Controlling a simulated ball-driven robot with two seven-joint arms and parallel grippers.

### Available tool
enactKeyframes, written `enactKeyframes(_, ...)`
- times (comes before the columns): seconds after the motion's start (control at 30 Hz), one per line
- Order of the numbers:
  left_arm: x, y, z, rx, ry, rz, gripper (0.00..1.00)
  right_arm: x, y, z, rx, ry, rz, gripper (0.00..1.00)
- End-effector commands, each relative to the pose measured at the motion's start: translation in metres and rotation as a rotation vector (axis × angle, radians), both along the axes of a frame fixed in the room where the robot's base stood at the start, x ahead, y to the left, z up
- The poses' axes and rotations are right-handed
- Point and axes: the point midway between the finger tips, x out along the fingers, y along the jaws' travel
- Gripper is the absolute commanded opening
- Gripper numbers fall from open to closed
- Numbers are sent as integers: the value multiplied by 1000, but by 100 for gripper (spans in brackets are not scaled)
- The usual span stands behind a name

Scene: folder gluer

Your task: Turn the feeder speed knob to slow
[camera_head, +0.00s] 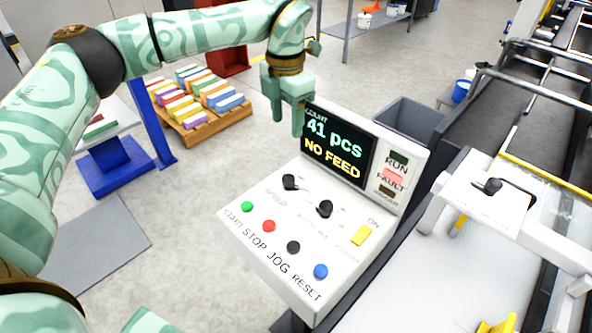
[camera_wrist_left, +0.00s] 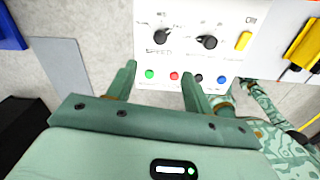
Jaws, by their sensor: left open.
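The black feeder speed knob (camera_head: 290,182) is the left one of two black knobs on the white control panel (camera_head: 262,212), with faint "SPEED" lettering beside it. It also shows in the left wrist view (camera_wrist_left: 161,36), where its pointer seems to lie towards the left; the small marks around it are too blurred to read. My left gripper (camera_head: 287,120) is open and empty, raised near the left edge of the display, apart from the knob. In the left wrist view its two fingers (camera_wrist_left: 160,75) stand below the knob in the picture. My right gripper does not show clearly.
The second black knob (camera_head: 325,208) and a yellow switch (camera_head: 361,236) stand right of the speed knob. Green, red, black and blue buttons (camera_head: 268,226) line the front. The display (camera_head: 338,142) reads "41 pcs NO FEED". A conveyor (camera_head: 480,125) lies to the right.

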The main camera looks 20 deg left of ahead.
Motion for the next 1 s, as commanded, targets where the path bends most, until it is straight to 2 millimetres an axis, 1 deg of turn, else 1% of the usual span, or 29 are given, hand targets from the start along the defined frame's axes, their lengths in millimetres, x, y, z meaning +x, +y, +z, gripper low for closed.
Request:
enactKeyframes(0.07,0,0,-7,-1,2,15,51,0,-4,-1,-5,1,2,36)
enactKeyframes(0.17,0,0,-22,-2,3,14,51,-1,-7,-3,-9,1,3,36)
enactKeyframes(0.27,-1,0,-45,-2,4,12,51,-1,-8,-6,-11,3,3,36)
enactKeyframes(0.5,-1,-1,-107,-4,3,10,51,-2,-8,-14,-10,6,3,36)
enactKeyframes(0.63,-1,-1,-134,-4,2,11,51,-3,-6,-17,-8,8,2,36)
enactKeyframes(0.7,0,-1,-145,-4,0,10,51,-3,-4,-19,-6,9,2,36)
enactKeyframes(0.8,0,-1,-156,-5,-1,9,51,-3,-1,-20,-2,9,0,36)
enactKeyframes(1.0,0,-1,-163,-5,-3,9,51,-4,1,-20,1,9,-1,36)
